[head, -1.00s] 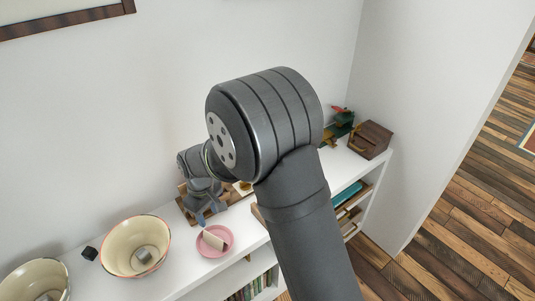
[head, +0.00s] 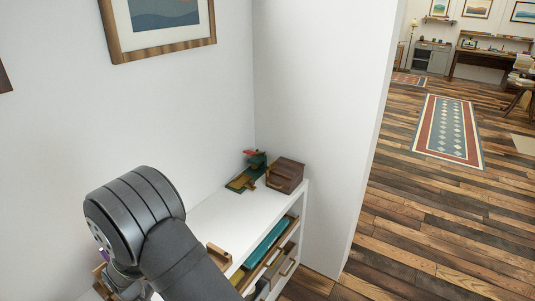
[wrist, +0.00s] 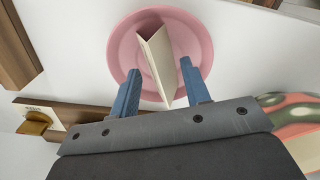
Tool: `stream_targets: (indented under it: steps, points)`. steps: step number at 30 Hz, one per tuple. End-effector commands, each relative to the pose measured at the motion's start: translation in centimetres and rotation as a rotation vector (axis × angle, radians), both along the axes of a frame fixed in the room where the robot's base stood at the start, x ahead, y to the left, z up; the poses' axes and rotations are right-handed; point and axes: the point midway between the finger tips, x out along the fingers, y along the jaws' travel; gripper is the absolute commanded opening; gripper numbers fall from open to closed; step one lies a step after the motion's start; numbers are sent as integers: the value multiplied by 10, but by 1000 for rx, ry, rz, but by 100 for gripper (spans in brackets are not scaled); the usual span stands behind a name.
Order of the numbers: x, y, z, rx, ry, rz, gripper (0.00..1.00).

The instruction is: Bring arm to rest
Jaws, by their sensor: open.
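My gripper (wrist: 158,67) is open in the wrist view, its two blue fingers apart above a pink plate (wrist: 120,42). A cream folded or wedge-shaped piece (wrist: 156,55) stands on the plate and shows between the fingers; I cannot tell whether either finger touches it. In the head view my arm fills the lower left, and my gripper is not visible there. The plate and cream piece are out of that view too.
The white shelf top (head: 225,210) is clear in its middle. A wooden box (head: 285,175) and a green and red item (head: 253,165) stand at its far end, by a wall.

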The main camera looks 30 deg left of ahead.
Motion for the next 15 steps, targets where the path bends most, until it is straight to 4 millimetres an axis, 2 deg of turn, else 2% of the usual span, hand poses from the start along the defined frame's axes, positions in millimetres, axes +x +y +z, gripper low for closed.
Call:
stream_targets:
  steps: [12,15]
  points:
    - [0,-1,-5,-2,0,0,43]
    - [0,1,9,3,0,0,43]
